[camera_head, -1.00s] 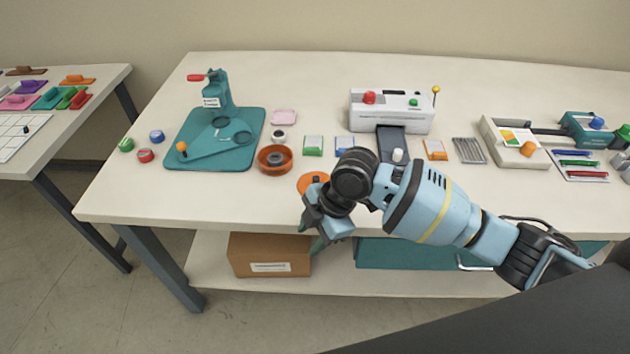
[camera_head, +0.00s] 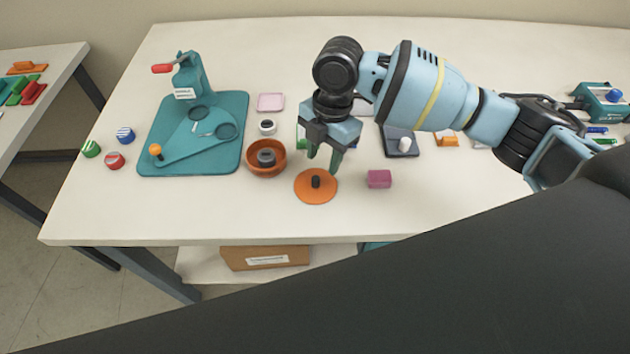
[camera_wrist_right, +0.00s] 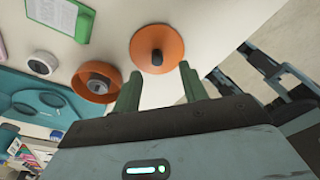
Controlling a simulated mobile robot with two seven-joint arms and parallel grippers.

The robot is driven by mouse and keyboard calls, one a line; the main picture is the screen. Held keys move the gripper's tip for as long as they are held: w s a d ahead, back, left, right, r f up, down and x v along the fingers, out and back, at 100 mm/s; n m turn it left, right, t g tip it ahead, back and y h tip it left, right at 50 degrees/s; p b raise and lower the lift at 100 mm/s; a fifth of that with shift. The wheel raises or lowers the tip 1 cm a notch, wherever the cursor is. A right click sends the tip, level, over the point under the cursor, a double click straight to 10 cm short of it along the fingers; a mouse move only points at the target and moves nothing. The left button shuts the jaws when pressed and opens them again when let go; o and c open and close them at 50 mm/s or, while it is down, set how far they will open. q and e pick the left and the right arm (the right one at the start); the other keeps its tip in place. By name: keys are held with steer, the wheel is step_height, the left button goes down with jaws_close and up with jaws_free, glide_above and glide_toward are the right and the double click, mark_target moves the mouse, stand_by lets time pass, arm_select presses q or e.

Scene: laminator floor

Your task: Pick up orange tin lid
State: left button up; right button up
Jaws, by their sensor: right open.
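The orange tin lid (camera_head: 302,190) is a flat disc with a dark knob at its middle, lying on the table. It also shows in the right wrist view (camera_wrist_right: 143,45), just beyond the fingertips. My right gripper (camera_head: 324,166) is open and empty, pointing down with its green fingertips a little above and behind the lid. In the wrist view its two green fingers (camera_wrist_right: 158,82) stand apart. My left gripper is not in view.
An orange tin (camera_head: 267,170) with a grey piece inside stands left of the lid. A magenta block (camera_head: 379,179) lies close on its right. A teal press (camera_head: 240,115) stands farther left. The table front near the lid is clear.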

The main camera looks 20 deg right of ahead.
mark_target(316, 178)
steer(key=shift+s+a+f, duration=0.1)
steer(key=shift+a+f, duration=0.15)
steer(key=shift+f, duration=0.75)
steer(key=shift+a+f, duration=0.3)
steer(key=shift+f, duration=0.7)
steer(key=shift+s+a+f, duration=0.1)
steer(key=shift+a+f, duration=0.15)
steer(key=shift+f, duration=0.75)
jaws_close()
